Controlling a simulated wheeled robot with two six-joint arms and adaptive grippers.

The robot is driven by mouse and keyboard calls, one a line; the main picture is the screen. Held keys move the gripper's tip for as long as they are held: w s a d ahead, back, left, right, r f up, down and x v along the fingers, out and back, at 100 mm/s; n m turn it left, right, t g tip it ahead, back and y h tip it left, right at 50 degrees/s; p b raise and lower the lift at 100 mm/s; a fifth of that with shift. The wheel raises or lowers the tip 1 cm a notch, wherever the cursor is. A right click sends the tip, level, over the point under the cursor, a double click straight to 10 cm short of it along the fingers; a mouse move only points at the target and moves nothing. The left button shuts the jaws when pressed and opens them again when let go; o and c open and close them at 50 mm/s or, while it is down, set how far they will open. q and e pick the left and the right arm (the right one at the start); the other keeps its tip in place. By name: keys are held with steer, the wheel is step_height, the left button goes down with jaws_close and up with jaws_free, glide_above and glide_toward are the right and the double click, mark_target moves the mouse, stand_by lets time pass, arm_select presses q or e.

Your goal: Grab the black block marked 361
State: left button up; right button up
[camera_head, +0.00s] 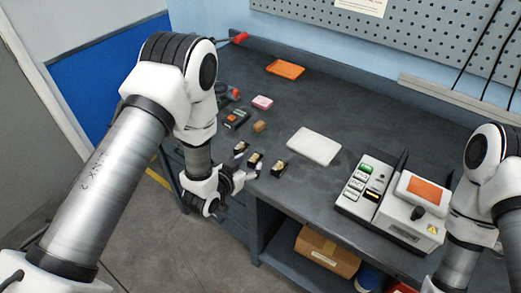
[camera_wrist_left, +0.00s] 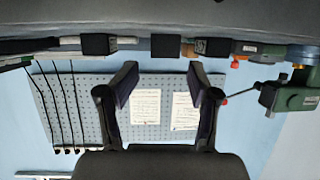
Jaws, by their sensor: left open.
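Three small black blocks with pale and tan markings stand in a row near the table's front edge in the head view: the left one (camera_head: 240,149), the middle one (camera_head: 255,161) and the right one (camera_head: 278,168). The marks are too small to read, so I cannot tell which is 361. My left gripper (camera_head: 244,179) is just in front of the table edge, near the row and apart from it. In the left wrist view its fingers (camera_wrist_left: 160,78) are spread with nothing between them; dark blocks (camera_wrist_left: 98,44) show upside down beyond them. My right gripper is out of frame.
A white tray (camera_head: 314,146) lies mid-table. A device with an orange panel (camera_head: 424,190) stands at the right. A tan block (camera_head: 259,126), a pink item (camera_head: 262,102) and an orange tray (camera_head: 285,69) lie further back. A cardboard box (camera_head: 327,251) sits below the table.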

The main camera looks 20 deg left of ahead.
mark_target(256, 157)
arm_select(q)
steer(key=x, duration=0.1)
steer(key=p+x, duration=0.1)
steer(key=x, duration=0.1)
steer(key=p+x, duration=0.1)
steer(key=x, duration=0.1)
steer(key=shift+w+a+f, duration=0.1)
steer(key=shift+w+a, duration=0.15)
steer(key=shift+d, duration=0.1)
steer(key=shift+c, duration=1.4)
jaws_close()
